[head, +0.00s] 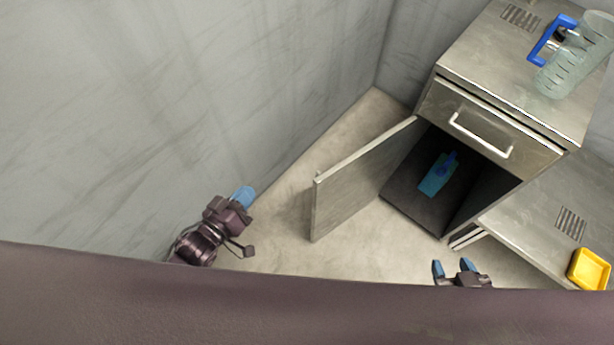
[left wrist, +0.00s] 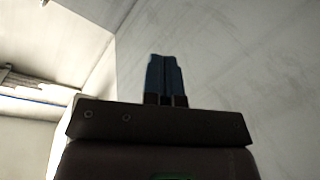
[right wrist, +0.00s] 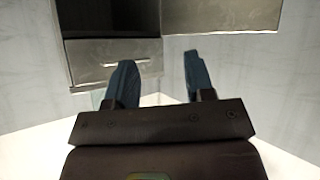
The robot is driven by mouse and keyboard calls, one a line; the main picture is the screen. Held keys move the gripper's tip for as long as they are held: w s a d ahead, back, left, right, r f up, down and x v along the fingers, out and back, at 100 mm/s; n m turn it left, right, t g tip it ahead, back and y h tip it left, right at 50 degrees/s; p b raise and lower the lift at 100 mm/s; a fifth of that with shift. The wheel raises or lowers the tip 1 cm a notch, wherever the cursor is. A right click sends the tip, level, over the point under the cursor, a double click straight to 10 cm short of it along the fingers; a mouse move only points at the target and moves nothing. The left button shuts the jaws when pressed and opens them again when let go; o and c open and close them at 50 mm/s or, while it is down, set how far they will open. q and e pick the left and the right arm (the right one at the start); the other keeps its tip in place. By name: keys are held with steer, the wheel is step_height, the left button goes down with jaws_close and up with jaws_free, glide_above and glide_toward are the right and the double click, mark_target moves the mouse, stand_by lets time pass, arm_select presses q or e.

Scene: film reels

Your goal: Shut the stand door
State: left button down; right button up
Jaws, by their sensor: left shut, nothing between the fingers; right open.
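The metal stand (head: 500,85) is at the right in the head view. Its door (head: 362,178) stands wide open, swung out to the left of the dark compartment (head: 415,190). My left gripper (head: 243,196) is shut and empty, left of the door and apart from it, near the wall. Its closed blue fingers show in the left wrist view (left wrist: 166,78). My right gripper (head: 454,267) is open and empty, in front of the stand and low in the head view. Its spread fingers show in the right wrist view (right wrist: 160,82), with metal furniture beyond them.
A blue-green bottle (head: 437,178) lies inside the compartment. A closed drawer (head: 488,128) is above it. A clear jug with a blue handle (head: 572,60) is on top. A yellow tray (head: 589,269) is at right. Floor between door and left wall (head: 220,90) is clear.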

arm_select(q)
steer(key=w+d+f+g+h+b, duration=0.3)
steer(key=w+f+g+h+b, duration=0.8)
steer(key=f, duration=0.5)
steer(key=w+d+g, duration=0.1)
steer(key=w+d, duration=0.1)
steer(key=d, duration=0.8)
steer(key=shift+g+b, duration=0.3)
steer(key=shift+b, duration=0.05)
arm_select(e)
step_height(320, 180, down, 7)
steer(key=a+n, duration=0.1)
steer(key=shift+f+y, duration=0.15)
steer(key=shift+y, duration=0.15)
arm_select(q)
steer(key=shift+s+d+r, duration=0.1)
steer(key=shift+s, duration=0.1)
